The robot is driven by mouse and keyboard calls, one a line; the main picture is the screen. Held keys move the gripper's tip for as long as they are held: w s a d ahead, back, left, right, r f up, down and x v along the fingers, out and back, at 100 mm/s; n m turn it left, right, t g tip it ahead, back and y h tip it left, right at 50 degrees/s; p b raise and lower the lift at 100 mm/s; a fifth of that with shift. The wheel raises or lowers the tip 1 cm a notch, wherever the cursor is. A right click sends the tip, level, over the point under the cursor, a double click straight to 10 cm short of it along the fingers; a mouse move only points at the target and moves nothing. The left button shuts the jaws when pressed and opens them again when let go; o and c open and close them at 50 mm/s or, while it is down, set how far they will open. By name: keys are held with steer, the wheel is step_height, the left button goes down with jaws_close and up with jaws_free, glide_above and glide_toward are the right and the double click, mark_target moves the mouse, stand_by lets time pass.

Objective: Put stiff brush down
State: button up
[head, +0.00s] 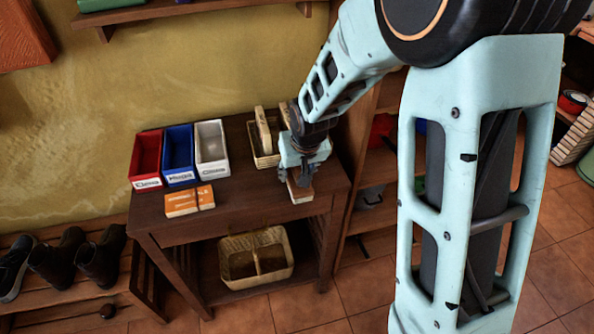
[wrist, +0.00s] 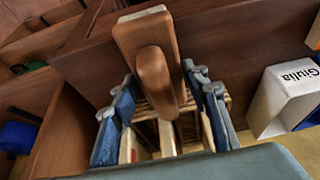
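The stiff brush (wrist: 140,35) is a brown wooden block with a rounded handle and a pale edge. It rests on the dark wooden table, near the right front edge, and its end shows below my gripper in the head view (head: 300,191). My gripper (head: 297,180) is right over it, pointing down. In the wrist view my gripper's fingers (wrist: 160,76) stand apart on either side of the brush, with gaps beside it. The gripper looks open. The brush's underside and its contact with the table are partly hidden.
A wicker basket (head: 265,160) stands behind my gripper. Red (head: 146,160), blue (head: 178,155) and white (head: 212,149) labelled bins stand at the back left of the table. Orange boxes (head: 181,204) lie in front of them. Another basket (head: 230,275) sits on the lower shelf. Tabletop between boxes and brush is clear.

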steer(key=o, duration=0.3)
steer(key=shift+r, duration=0.1)
steer(key=shift+r+p, duration=0.2)
steer(key=shift+p, duration=0.1)
steer(key=p+v, duration=0.1)
steer(key=v, duration=1)
steer(key=shift+s+d+r, duration=0.1)
steer(key=shift+s+r, duration=0.15)
steer(key=shift+r, duration=0.1)
